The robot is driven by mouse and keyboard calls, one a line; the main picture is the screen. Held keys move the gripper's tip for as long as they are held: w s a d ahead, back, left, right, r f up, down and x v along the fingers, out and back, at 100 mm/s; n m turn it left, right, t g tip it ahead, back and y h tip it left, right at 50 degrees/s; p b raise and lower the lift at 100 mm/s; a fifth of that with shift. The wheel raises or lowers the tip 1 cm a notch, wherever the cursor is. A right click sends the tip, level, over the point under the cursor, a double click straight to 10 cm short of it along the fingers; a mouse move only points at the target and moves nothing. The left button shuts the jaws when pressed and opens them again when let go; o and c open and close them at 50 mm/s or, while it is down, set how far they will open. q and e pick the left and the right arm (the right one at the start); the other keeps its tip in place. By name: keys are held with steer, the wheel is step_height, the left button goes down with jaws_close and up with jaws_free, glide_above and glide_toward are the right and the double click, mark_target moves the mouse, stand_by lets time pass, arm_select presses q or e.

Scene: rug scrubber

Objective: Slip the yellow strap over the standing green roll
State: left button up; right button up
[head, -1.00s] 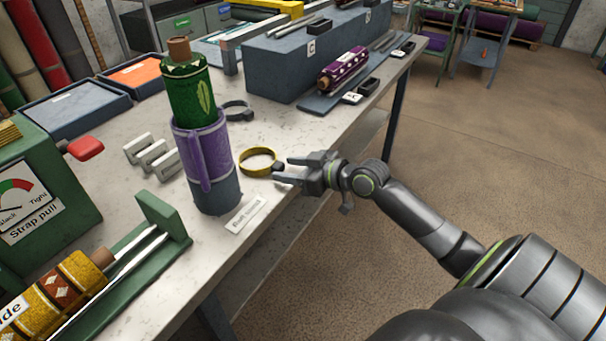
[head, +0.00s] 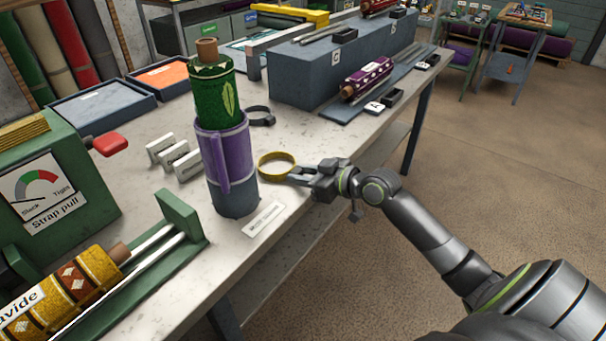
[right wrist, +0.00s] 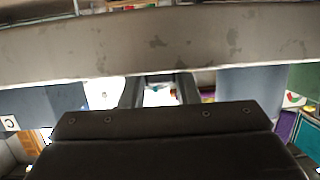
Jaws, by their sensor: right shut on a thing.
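The green roll (head: 217,98) stands upright in the head view, its lower part inside a purple sleeve (head: 224,155) on a blue-grey base (head: 235,197). A brown core sticks out of its top. The yellow strap (head: 263,172) is a round loop just right of the sleeve, apart from it and far below the roll's top. My right gripper (head: 294,176) is shut on the strap's right side, low by the table's edge. In the right wrist view the fingers (right wrist: 159,92) show, but I cannot make out the strap. My left gripper is not in view.
A dark clamp ring (head: 260,117) lies behind the sleeve. White blocks (head: 174,157) stand left of it, and a label plate (head: 263,219) lies in front. The green strap-pull box (head: 60,185) and a roll stand (head: 180,222) fill the left. A blue-grey block (head: 305,75) stands behind.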

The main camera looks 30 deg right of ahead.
step_height(320, 180, up, 5)
steer(key=p, duration=0.4)
steer(key=shift+r, duration=0.1)
stand_by(0.3)
